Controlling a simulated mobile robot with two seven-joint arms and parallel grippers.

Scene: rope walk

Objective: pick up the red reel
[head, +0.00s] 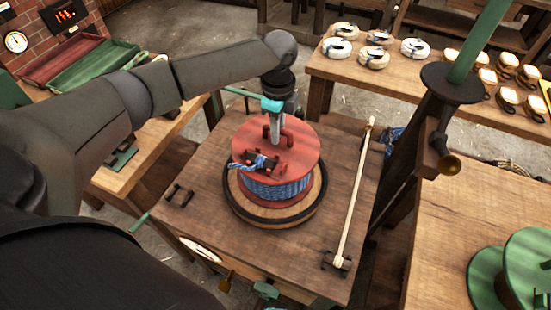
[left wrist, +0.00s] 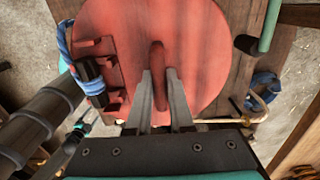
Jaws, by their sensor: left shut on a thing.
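The red reel (head: 296,150), wound with blue rope (head: 275,188), stands upright on a round wooden turntable with a dark rim (head: 240,211) on the wooden table. My left gripper (head: 274,138) comes down from above and is shut on the handle on the reel's top. In the left wrist view the two fingers (left wrist: 163,88) close around the red handle on the reel's top face (left wrist: 205,45). A blue rope end is held at a dark clamp (left wrist: 90,80) on the top. I cannot tell whether the reel is lifted. My right gripper is not seen.
A dark post with a green pole (head: 480,40) rises at the right.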

